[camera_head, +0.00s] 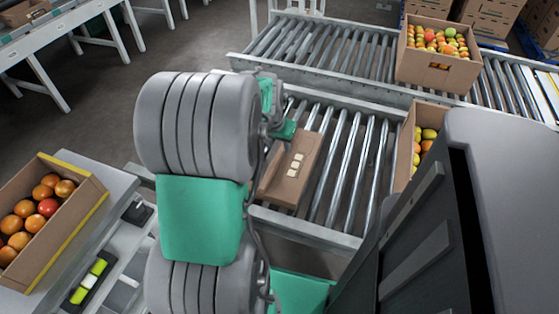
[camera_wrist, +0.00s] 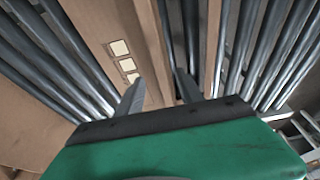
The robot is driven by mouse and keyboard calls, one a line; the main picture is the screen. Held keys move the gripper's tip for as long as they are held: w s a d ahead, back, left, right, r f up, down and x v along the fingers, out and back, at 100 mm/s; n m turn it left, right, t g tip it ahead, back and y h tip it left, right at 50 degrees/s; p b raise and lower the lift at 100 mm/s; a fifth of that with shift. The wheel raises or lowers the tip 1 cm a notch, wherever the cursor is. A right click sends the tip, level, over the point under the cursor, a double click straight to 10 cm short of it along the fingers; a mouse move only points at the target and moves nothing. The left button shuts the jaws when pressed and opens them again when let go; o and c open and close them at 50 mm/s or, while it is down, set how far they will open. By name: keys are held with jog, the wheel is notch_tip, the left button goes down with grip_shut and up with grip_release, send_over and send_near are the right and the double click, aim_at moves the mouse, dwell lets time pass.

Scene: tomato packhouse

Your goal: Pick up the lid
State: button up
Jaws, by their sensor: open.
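The lid (camera_head: 288,188) is a flat brown cardboard piece with a row of small pale square labels. It lies on the near roller conveyor, partly hidden behind my arm in the head view. In the wrist view the lid (camera_wrist: 92,22) fills the upper left, with its labels running down towards my left finger. My gripper (camera_wrist: 158,76) is open, with two grey fingers pointing at the lid's right edge. A brown edge strip shows between the fingertips; I cannot tell whether they touch it. My arm hides the fingertips in the head view.
The near conveyor's bare rollers (camera_head: 345,165) lie right of the lid. A carton of tomatoes (camera_head: 404,150) stands beyond them, partly hidden. Another full carton (camera_head: 437,70) stands on the far conveyor. A tomato carton (camera_head: 62,248) sits at lower left. A second brown strip (camera_wrist: 214,45) crosses the wrist view.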

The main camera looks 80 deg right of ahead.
aim_at(280, 152)
jog(key=b+x, duration=0.1)
jog(key=x, duration=0.3)
jog(key=shift+f, duration=0.2)
jog(key=shift+r, duration=0.1)
grip_shut()
